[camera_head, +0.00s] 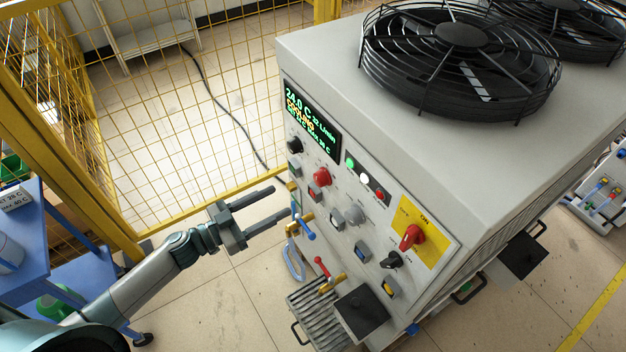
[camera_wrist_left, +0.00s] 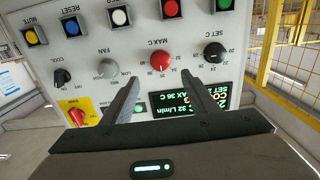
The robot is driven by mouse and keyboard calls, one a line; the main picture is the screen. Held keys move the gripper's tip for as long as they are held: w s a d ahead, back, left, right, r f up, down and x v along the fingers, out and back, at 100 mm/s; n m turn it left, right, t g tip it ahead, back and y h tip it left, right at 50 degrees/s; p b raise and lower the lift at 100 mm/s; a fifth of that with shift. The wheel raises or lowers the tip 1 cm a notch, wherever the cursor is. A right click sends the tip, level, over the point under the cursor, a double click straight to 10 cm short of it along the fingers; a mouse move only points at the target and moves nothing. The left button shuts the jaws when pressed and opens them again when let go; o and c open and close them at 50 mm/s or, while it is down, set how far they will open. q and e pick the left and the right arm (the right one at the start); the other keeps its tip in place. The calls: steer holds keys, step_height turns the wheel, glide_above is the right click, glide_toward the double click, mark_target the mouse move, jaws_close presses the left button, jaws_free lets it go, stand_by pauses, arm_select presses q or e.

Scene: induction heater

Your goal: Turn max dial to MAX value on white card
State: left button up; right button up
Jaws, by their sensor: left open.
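The red MAX C dial (camera_head: 321,177) is on the front panel of the white heater cabinet (camera_head: 440,200). In the left wrist view the red dial (camera_wrist_left: 163,62) appears upside down, with numbers around it, beyond the gap between my fingertips. My left gripper (camera_head: 282,200) is open and empty, in front of the panel and apart from the dial. The display (camera_head: 311,118) shows 24.0 C, and its MAX line seems to read 36 C. The white card (camera_head: 15,198) at the left edge is partly cut off; its lower line seems to read MAX 40 C. My right gripper is out of view.
The black SET C dial (camera_wrist_left: 214,52) and grey FAN dial (camera_wrist_left: 107,68) flank the red dial. Buttons, a red rotary switch (camera_head: 411,237) and valve handles (camera_head: 306,229) also stick out. A yellow mesh fence (camera_head: 190,120) stands behind; a blue cart (camera_head: 40,262) is at left.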

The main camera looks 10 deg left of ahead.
mark_target(317, 182)
arm_select(q)
steer(key=p+x, duration=0.3)
steer(key=x, duration=0.9)
steer(key=shift+w+d, duration=0.15)
steer(key=shift+w, duration=0.05)
steer(key=c, duration=1)
steer(key=shift+c, duration=0.2)
